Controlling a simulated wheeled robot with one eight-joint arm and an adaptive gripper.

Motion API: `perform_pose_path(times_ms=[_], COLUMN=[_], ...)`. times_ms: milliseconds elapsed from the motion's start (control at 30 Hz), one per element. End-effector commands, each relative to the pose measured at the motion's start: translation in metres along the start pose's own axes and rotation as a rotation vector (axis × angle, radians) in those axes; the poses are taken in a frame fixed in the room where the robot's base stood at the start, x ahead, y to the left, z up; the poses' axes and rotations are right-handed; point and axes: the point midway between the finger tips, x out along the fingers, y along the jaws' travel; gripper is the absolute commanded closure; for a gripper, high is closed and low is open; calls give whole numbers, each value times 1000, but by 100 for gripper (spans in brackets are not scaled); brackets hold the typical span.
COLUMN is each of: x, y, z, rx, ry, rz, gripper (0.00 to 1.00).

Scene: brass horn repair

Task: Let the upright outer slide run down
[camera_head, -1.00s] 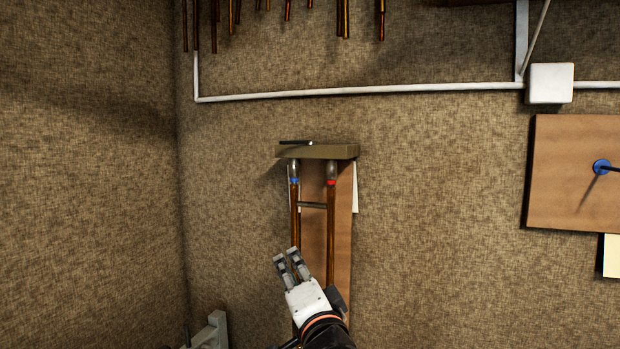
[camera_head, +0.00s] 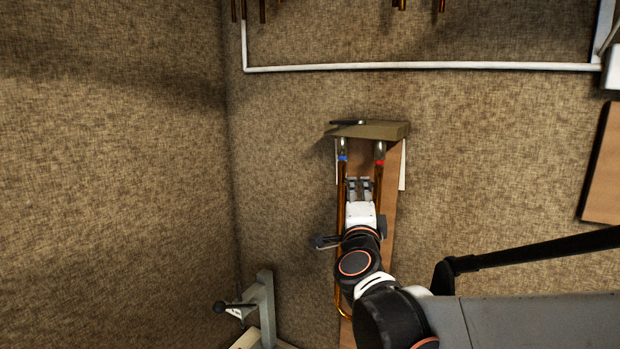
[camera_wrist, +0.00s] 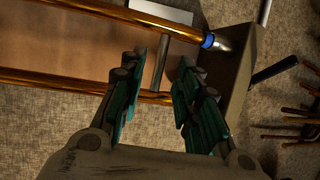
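The upright outer slide (camera_head: 341,205) stands against a brown board, with two brass tubes and a curved bottom end. A blue band (camera_head: 343,158) marks the left tube and a red band (camera_head: 380,162) the right one, just below a block (camera_head: 385,130). My gripper (camera_head: 358,183) is in front of the slide, near its top. In the wrist view, the tubes (camera_wrist: 50,82) run sideways, and the grey cross brace (camera_wrist: 162,62) shows between my two spread fingers. I see a gap beside the brace; contact cannot be told. The red band is hidden there.
The brown backing board (camera_head: 388,230) is behind the slide. A dark rod (camera_head: 347,123) lies on the block. A grey stand (camera_head: 265,305) with a black handle is at lower left. A white rail (camera_head: 420,67) and hanging tubes are above.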

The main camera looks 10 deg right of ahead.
Motion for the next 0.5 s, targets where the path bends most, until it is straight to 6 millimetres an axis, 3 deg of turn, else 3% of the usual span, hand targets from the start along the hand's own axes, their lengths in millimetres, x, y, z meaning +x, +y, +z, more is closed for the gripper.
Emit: perform_pose_path(times_ms=[200,500], x=[37,56], y=[-1,0], z=[0,0], rx=[-1,-1], ry=[1,0], rz=[0,0], gripper=[70,70])
